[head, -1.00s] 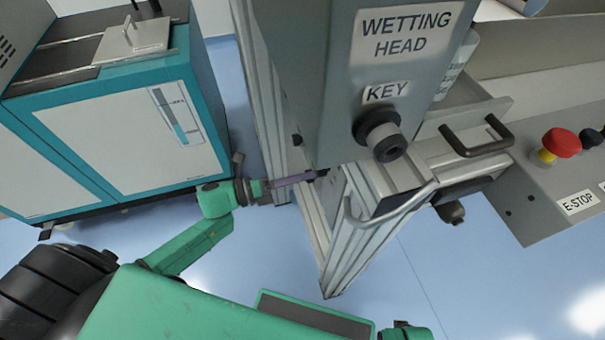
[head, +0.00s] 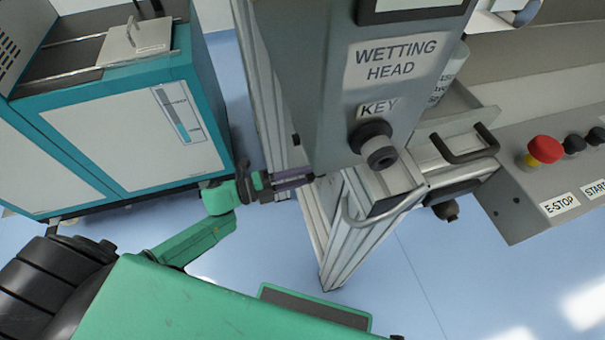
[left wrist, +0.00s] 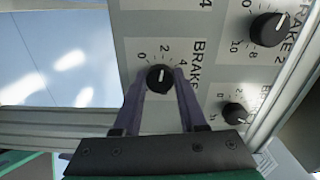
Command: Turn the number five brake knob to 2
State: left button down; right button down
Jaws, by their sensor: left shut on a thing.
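In the left wrist view a black brake knob (left wrist: 159,75) with a white line stands on a grey panel. Its dial label reads 0, 2, 4 and "BRAKE"; its brake number is hidden. The white line points up, toward about the 2. My left gripper (left wrist: 160,84) is shut on this knob, one purple finger on each side. In the head view my left gripper (head: 292,179) reaches to the side of the grey machine post, and the knob is hidden there. My right gripper is not in view.
Other knobs share the panel: the BRAKE 2 knob (left wrist: 268,27) and a lower one (left wrist: 236,113). The wetting head box (head: 345,90) with its key switch (head: 374,143) overhangs my left gripper. A teal cabinet (head: 130,120) stands at left. A red E-stop (head: 544,150) is at right.

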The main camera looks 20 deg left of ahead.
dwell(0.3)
pick_arm(q)
jog(key=shift+c, duration=2.3)
grip_release()
jog(key=v, duration=1.4)
jog(key=shift+s+a, duration=0.15)
jog(key=shift+a, duration=0.15)
